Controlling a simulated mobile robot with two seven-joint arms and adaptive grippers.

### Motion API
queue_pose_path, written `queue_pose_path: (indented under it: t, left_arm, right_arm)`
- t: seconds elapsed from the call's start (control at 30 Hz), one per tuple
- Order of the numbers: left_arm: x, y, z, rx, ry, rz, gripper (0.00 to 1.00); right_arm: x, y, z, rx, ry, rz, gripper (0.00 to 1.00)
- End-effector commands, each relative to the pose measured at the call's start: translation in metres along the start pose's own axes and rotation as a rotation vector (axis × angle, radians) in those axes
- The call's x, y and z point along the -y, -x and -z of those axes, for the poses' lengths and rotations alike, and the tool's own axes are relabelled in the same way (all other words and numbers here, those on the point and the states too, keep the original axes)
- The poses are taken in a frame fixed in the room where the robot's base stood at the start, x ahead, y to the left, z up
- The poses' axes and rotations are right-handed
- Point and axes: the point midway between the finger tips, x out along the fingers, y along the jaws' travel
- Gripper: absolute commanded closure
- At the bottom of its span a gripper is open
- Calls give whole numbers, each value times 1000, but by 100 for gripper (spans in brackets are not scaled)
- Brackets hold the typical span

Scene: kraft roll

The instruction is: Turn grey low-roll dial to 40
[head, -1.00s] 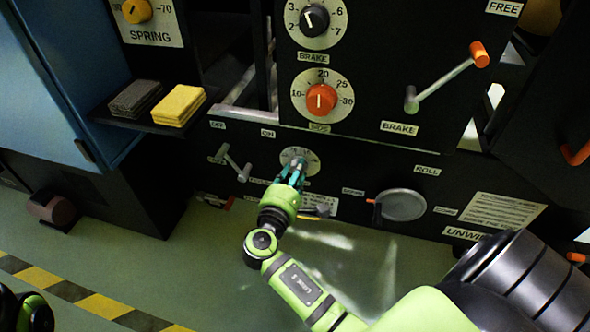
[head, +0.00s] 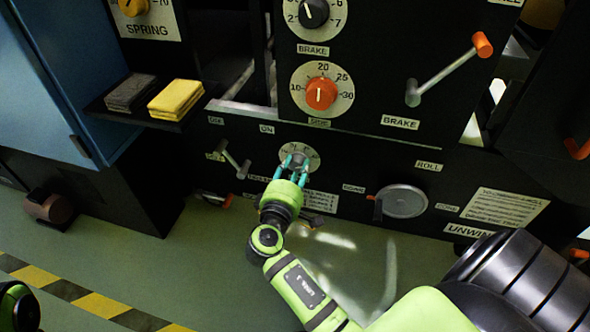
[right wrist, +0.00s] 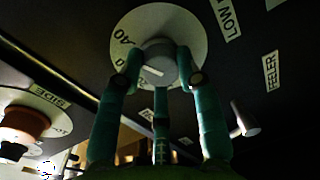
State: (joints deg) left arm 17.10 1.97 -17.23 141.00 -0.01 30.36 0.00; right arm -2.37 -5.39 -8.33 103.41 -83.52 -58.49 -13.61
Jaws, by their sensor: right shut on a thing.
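The grey low-roll dial (head: 299,160) sits on a round pale scale plate on the low black panel. In the right wrist view its grey knob (right wrist: 157,53) is between my fingers, with a white pointer mark on its face. A "40" shows on the plate (right wrist: 140,24) at its left side. I cannot tell the exact reading. My right gripper (head: 292,171) reaches up to the dial from below and is shut on the knob; it also fills the right wrist view (right wrist: 160,80). My left gripper's fingers do not show.
An orange dial (head: 321,93) and a black brake dial (head: 313,13) are above. A small grey lever (head: 235,165) is left of the grey dial, a round crank disc (head: 403,201) right. A long brake lever (head: 448,69) sticks out upper right. Yellow pads (head: 176,99) lie on a shelf.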

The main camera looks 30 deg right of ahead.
Motion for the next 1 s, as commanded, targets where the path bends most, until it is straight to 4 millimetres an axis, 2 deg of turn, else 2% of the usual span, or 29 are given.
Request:
queue_pose_path:
  t: [0.57,0.6,0.63,1.0]
  left_arm:
    - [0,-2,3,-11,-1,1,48]
    - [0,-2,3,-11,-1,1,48]
    - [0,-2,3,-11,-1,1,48]
    - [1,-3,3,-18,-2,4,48]
  right_arm:
    - [-2,-1,2,-7,-31,-2,97]
    - [-2,-1,2,-7,-31,-3,48]
    - [-2,-1,2,-7,-30,-3,40]
    - [0,3,1,-5,-28,0,40]
